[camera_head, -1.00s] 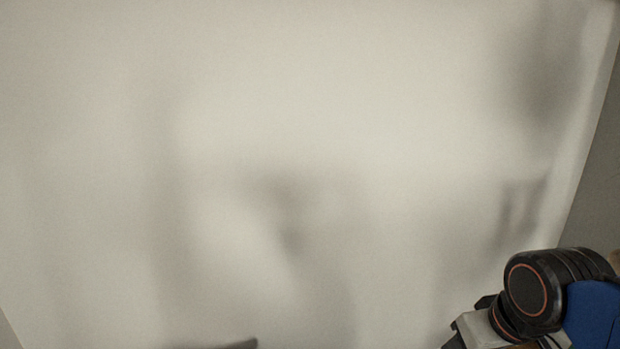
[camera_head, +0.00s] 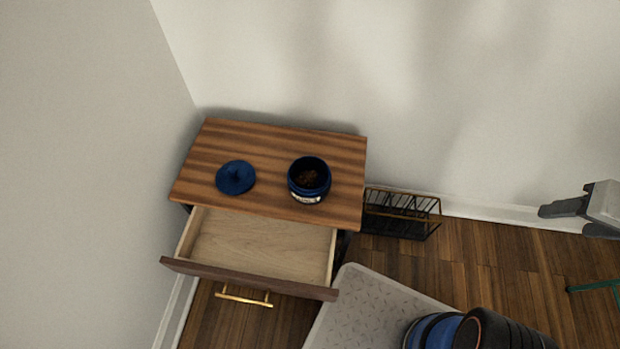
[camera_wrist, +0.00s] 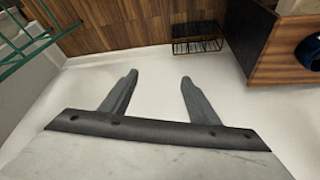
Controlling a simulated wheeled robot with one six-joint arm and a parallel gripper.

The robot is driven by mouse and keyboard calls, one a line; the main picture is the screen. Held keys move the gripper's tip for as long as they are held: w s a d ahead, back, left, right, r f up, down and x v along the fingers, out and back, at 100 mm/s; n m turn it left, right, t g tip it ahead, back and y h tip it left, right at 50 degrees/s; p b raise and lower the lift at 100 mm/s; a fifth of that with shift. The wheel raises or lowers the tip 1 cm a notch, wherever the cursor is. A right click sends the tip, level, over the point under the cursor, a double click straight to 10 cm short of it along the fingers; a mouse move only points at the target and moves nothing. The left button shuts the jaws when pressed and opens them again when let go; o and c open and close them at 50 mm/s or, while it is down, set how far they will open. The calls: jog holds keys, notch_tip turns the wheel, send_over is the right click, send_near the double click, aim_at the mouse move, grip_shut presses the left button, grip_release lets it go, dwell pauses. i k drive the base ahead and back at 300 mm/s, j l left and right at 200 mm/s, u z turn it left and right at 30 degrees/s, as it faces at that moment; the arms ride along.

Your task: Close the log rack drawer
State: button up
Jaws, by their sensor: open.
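A small striped wooden cabinet (camera_head: 270,150) stands in the corner against the wall. Its drawer (camera_head: 265,245) is pulled out and empty, with a dark front and a brass handle (camera_head: 243,298). Part of the cabinet also shows at the right of the wrist view (camera_wrist: 275,62). My gripper (camera_head: 566,221) is at the right of the head view, near the wall and well apart from the drawer. In the wrist view my gripper (camera_wrist: 160,77) has its two fingers spread, with nothing between them.
A blue lid (camera_head: 235,177) and an open blue jar (camera_head: 309,180) with dark contents stand on the cabinet top. A black and gold wire rack (camera_head: 402,214) is on the floor right of the cabinet. A green frame (camera_wrist: 38,45) shows at left in the wrist view.

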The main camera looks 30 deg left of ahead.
aim_at(289, 258)
jog(key=k+j+u, duration=0.15)
jog(key=u, duration=1.7)
jog(key=k+u, duration=0.2)
jog(key=k+j+z, duration=0.15)
jog(key=k, duration=0.4)
jog(key=k+j+z, duration=0.1)
jog(key=k, duration=0.45)
